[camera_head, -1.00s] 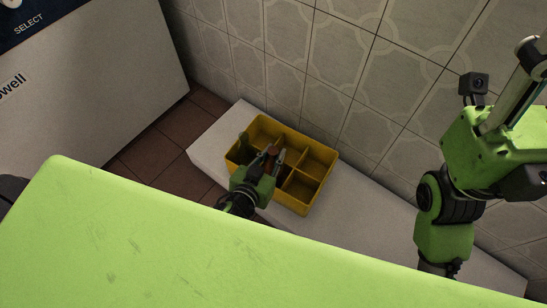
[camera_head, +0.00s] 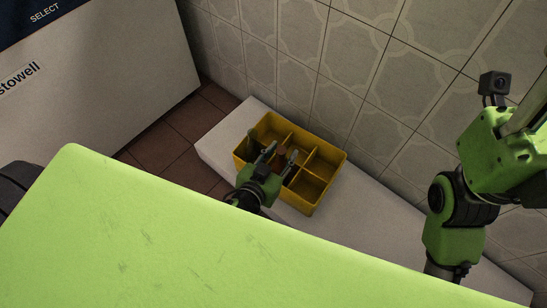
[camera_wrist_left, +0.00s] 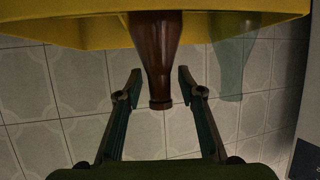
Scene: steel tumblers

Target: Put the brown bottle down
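The brown bottle (camera_head: 282,151) stands in a compartment of the yellow crate (camera_head: 327,158); its base is hidden. In the left wrist view the brown bottle (camera_wrist_left: 156,55) shows its neck and mouth between my fingers. My left gripper (camera_head: 280,152) is over the crate, open, with one finger on each side of the bottle. In the wrist view my left gripper (camera_wrist_left: 159,76) shows gaps between its fingertips and the neck. My right gripper (camera_head: 520,130) is at the right edge, partly cut off, and its fingertips are not clear.
A green glass bottle (camera_wrist_left: 230,58) stands beside the brown one in the crate. The crate rests on a white ledge (camera_head: 385,230) along a tiled wall (camera_head: 345,60). A bright green surface (camera_head: 150,235) fills the foreground. The right-hand compartments look empty.

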